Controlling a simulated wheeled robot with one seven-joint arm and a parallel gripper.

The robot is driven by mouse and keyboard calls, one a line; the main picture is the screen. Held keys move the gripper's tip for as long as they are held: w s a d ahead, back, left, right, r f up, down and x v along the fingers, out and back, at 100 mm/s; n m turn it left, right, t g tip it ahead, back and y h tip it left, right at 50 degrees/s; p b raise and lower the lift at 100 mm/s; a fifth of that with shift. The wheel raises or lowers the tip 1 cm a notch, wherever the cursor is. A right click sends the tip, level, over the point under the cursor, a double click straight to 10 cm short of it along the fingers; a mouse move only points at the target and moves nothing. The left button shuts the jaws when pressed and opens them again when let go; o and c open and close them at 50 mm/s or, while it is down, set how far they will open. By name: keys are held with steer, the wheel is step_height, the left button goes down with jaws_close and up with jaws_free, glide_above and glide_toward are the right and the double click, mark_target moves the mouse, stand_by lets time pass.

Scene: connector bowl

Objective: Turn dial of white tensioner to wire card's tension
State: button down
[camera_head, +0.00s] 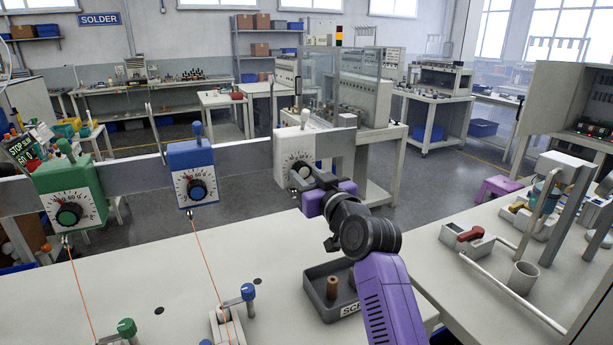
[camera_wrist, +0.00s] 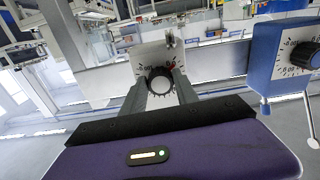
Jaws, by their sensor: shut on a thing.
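The white tensioner (camera_head: 284,150) hangs on the grey rail, with a dark dial (camera_head: 299,167) on its printed scale. My gripper (camera_head: 303,176) reaches it from below right. In the wrist view, its two grey fingers lie on either side of the dial (camera_wrist: 160,84) and are shut on it. A red mark shows at the upper right of the dial in that view. The scale numbers are too small to read surely, and the fingers cover part of the face. I cannot make out a wire card.
A green tensioner (camera_head: 72,192) and a blue tensioner (camera_head: 193,172) hang further left, each with an orange wire running down. A dark tray (camera_head: 318,312) with a brown cylinder (camera_head: 331,287) sits beside my arm. The white table (camera_head: 130,270) is mostly bare at left.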

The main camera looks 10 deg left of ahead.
steer(key=m+p, duration=0.1)
steer(key=m, duration=0.4)
steer(key=shift+a+r, duration=0.1)
steer(key=m+p, duration=0.2)
steer(key=m, duration=0.2)
steer(key=shift+s+m, duration=0.1)
steer(key=shift+m, duration=0.3)
steer(key=m+p, duration=0.3)
steer(key=m, duration=0.2)
steer(key=shift+a+r, duration=0.1)
steer(key=shift+r, duration=0.05)
steer(key=m+p, duration=0.2)
steer(key=m, duration=0.2)
steer(key=shift+m, duration=0.3)
steer(key=c, duration=0.9)
jaws_free()
steer(key=shift+c, duration=0.2)
